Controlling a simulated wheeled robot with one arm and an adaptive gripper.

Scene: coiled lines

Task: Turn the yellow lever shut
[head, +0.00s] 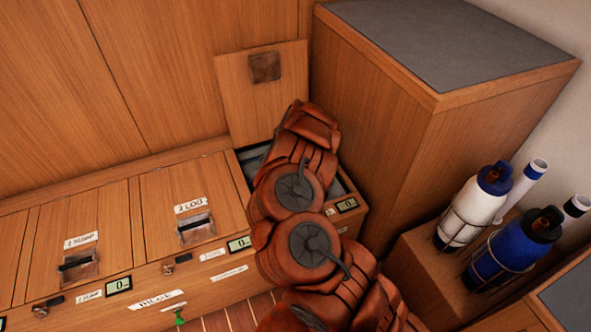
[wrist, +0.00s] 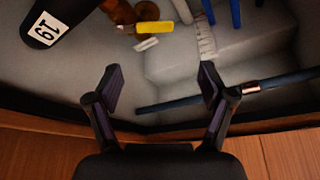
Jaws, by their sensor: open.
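A yellow bar-shaped piece (wrist: 154,27), which looks like the yellow lever, shows near the top of the wrist view. It lies beside brown, rounded fittings (wrist: 122,12) inside a pale compartment. My gripper (wrist: 161,83) is open and empty, with its fingers spread on either side below the yellow piece and apart from it. In the head view my arm reaches into the open bench compartment (head: 251,157), and it hides the gripper and the lever.
A dark pipe (wrist: 185,101) with a copper band crosses near the fingers. The raised lid (head: 265,100) leans at the back; a tall cabinet (head: 400,130) stands right.

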